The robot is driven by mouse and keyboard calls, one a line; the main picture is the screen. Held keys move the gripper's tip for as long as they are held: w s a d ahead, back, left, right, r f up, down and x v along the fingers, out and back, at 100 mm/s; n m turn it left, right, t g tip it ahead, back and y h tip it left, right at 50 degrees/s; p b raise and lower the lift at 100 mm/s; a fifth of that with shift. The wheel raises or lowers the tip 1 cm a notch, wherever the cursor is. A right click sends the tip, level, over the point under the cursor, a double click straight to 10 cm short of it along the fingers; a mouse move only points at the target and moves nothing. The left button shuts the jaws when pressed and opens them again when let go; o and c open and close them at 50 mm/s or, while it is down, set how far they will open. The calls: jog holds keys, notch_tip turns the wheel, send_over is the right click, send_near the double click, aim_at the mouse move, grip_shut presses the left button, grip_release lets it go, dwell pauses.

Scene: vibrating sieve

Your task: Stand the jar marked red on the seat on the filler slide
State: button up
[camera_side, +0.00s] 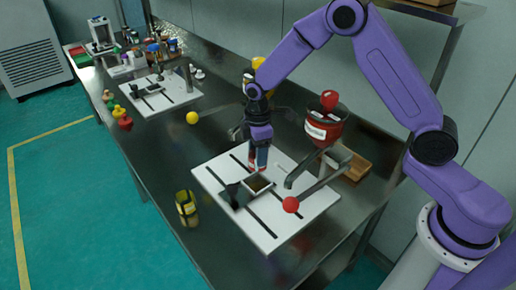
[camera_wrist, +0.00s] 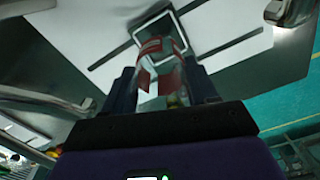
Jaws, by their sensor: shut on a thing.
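My gripper (camera_side: 261,147) points down over the white slotted board (camera_side: 215,178). It is shut on a clear jar with red marking (camera_side: 261,160), which also shows between the fingers in the wrist view (camera_wrist: 160,62). The dark square seat (camera_side: 259,184) is on the board, just below the jar in the side view. In the wrist view its pale square outline (camera_wrist: 180,14) lies just beyond the jar. I cannot tell whether the jar touches the seat. The jar looks roughly upright in the side view. The fingers hide part of it.
A red hopper (camera_side: 322,131) stands behind the board, with a metal chute and a red ball knob (camera_side: 290,204) on the right. A yellow-marked jar (camera_side: 186,207) stands left of the board. A second white board (camera_side: 150,101) lies farther back. The table front is mostly clear.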

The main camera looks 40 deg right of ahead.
jog(key=shift+a+f, duration=0.15)
jog(key=shift+f, duration=1.5)
jog(key=shift+f, duration=1.65)
dwell(1.1)
jog(key=o, duration=1.2)
